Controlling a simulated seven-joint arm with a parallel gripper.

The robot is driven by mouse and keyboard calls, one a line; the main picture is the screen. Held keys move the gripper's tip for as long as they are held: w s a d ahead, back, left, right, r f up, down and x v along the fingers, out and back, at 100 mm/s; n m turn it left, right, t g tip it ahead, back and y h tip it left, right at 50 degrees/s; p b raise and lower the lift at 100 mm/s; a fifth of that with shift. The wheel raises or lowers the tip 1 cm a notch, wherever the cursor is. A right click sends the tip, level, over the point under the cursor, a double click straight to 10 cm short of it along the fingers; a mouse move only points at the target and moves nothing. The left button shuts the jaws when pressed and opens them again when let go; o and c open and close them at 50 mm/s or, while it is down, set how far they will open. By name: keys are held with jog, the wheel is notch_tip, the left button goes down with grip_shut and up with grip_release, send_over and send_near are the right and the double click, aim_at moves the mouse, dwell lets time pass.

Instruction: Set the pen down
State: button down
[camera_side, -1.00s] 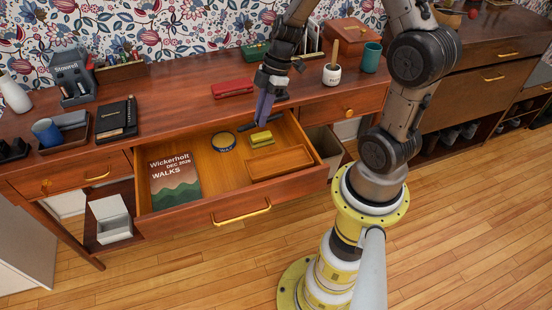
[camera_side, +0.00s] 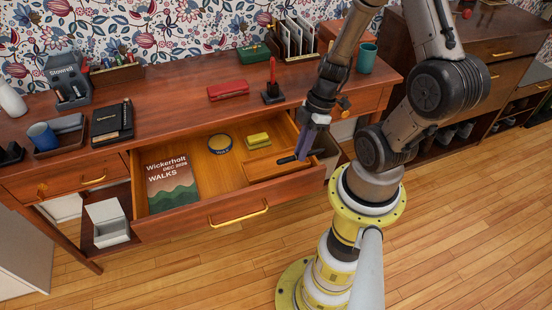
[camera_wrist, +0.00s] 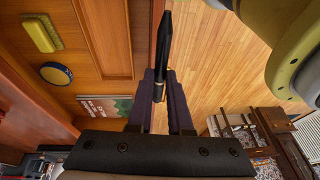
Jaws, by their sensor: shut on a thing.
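My gripper (camera_side: 304,153) is shut on a dark pen (camera_side: 289,160). In the side view the pen appears over the right front part of the open drawer (camera_side: 215,208), by a shallow wooden compartment (camera_side: 262,168); its height is hard to judge. In the wrist view the black pen (camera_wrist: 163,50) lies between the purple fingers of my gripper (camera_wrist: 161,82), with drawer edge and floor behind it. The drawer also holds a book titled Wickerholt Walks (camera_side: 172,185), a round blue tin (camera_side: 219,145) and a yellow block (camera_side: 257,140).
On the desktop stand a red case (camera_side: 228,90), a black stand with a red upright item (camera_side: 272,92), a black notebook (camera_side: 111,122) and a blue mug (camera_side: 42,135). A teal cup (camera_side: 366,58) is at the back right. The desktop's front middle is clear.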

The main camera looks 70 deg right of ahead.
jog(key=w+d+f, duration=0.2)
jog(key=w, duration=0.3)
send_over(273, 167)
jog(key=s, duration=0.1)
jog(key=f, duration=0.5)
jog(key=shift+s+d, duration=0.2)
jog(key=shift+d, duration=0.2)
jog(key=shift+w+d+f, duration=0.15)
jog(key=shift+w+f, duration=0.3)
jog(key=shift+f, duration=1.65)
jog(key=c, duration=0.8)
grip_release()
jog(key=shift+f, duration=0.15)
jog(key=shift+c, duration=0.2)
